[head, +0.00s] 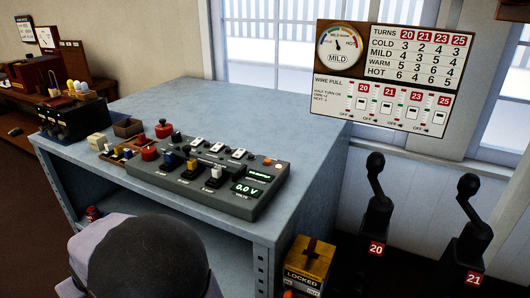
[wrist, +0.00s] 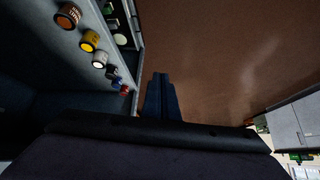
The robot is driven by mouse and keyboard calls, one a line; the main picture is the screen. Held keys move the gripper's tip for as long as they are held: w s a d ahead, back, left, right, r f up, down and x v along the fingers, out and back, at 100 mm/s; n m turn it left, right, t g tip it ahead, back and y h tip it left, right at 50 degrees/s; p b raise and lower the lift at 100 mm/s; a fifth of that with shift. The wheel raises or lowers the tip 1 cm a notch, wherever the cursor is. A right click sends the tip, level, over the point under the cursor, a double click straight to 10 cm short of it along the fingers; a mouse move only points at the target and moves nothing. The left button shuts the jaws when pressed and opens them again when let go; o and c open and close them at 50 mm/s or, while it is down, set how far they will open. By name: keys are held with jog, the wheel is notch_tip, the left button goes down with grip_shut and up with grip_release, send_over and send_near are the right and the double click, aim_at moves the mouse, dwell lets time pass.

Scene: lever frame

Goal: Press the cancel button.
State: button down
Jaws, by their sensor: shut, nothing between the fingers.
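A grey control panel (head: 205,183) lies on the blue-grey cabinet top, with several sliders or switches and a green-lit display (head: 246,189) reading 0.0 V. A small orange button (head: 267,162) sits at its far right corner, and another small round button (head: 279,163) is close beside it. No readable label shows which one is the cancel button. My gripper (wrist: 161,80) shows in the wrist view, shut and empty, over a brown floor. It is away from the panel, which I cannot make out in that view. The fingers are not visible in the head view.
The cabinet top (head: 230,100) is clear behind the panel. Red knobs and small boxes (head: 128,127) stand left of it. Levers 20 (head: 376,200) and 21 (head: 470,230) and a yellow LOCKED box (head: 308,262) stand right. Several cans (wrist: 90,40) line a shelf in the wrist view.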

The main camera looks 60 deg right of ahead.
jog(key=w+d+r+t+h+p, duration=0.1)
jog(key=w+d+r+t+p, duration=0.2)
jog(key=w+d+r, duration=0.4)
jog(key=w+d+r+t+h+p, duration=0.25)
jog(key=w+d+r, duration=0.25)
jog(key=r, duration=0.4)
jog(key=d+r+n+t+p, duration=0.3)
jog(key=d+r+n+p, duration=0.65)
jog(key=d+r, duration=0.65)
jog(key=s+d+r+n+g+y+p, duration=0.2)
jog(key=s+d+r+n+y+p, duration=0.15)
jog(key=s+d+n+p, duration=0.95)
jog(key=s+d+f+n+g+y+p, duration=0.1)
jog(key=s+n+g+p, duration=0.3)
jog(key=s, duration=2.2)
jog(key=f+n+y+p, duration=0.1)
jog(key=n+p, duration=0.2)
jog(key=n, duration=0.1)
jog(key=shift+f+g, duration=0.3)
jog(key=shift+g, duration=0.05)
